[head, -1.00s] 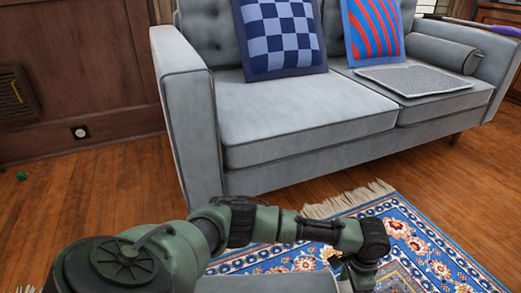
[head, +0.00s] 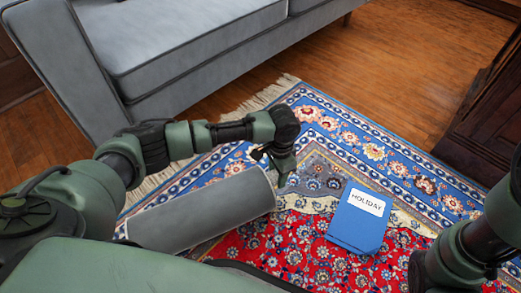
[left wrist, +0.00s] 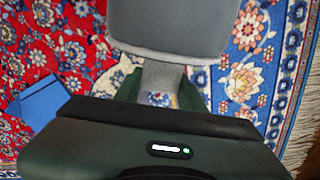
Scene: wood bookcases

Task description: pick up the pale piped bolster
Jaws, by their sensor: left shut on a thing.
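The pale piped bolster (head: 195,212), a grey cylinder with a thin edge seam, is in my left gripper (head: 277,168). Whether the bolster touches the floor is hard to tell. Of my right arm, only links show at the right edge; its gripper is out of view.
A blue folder labelled HOLIDAY (head: 358,219) lies on the patterned rug (head: 330,125), right of the bolster. A grey sofa (head: 190,50) stands at the top left. Dark wooden furniture (head: 490,120) stands at the right. Wood floor (head: 400,60) between them is clear.

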